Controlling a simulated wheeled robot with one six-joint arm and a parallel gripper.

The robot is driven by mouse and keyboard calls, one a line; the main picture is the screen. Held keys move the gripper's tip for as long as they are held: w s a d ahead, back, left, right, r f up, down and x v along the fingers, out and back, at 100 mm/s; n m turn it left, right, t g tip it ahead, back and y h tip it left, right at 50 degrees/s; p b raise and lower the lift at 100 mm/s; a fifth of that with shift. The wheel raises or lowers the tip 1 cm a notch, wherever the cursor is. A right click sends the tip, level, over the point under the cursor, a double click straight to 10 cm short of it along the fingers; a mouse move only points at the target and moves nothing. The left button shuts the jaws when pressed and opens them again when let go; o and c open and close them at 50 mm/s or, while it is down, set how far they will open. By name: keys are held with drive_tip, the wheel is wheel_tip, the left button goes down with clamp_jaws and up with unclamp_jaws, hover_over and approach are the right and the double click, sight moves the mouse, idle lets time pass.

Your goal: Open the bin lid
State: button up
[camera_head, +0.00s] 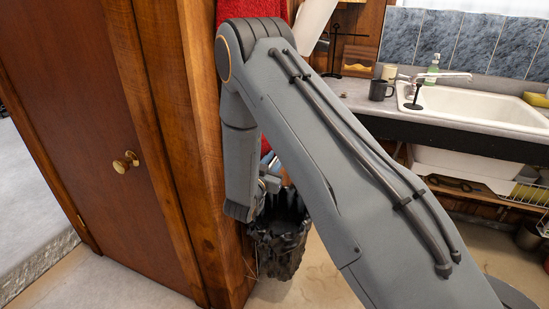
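A dark bin (283,245), with a black, crumpled, bag-like surface, stands on the floor beside the wooden cupboard. My arm hides part of its upper side. I cannot make out a separate lid on it. My gripper (268,184) is at the top of the bin, mostly behind my own arm. Its fingers are too small and covered to show whether they are open or shut, or whether they touch the bin. A white tilted panel (316,22) shows above my arm; I cannot tell what it belongs to.
A wooden cupboard (95,130) with a brass knob (126,162) stands close on the left. A red cloth (285,100) hangs behind my arm. On the right are a counter with a white sink (470,108), a dark mug (380,90) and a soap bottle (432,68).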

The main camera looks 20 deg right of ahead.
drive_tip(key=shift+w+d, duration=0.2)
drive_tip(key=shift+w, duration=0.1)
clamp_jaws()
idle(1.3)
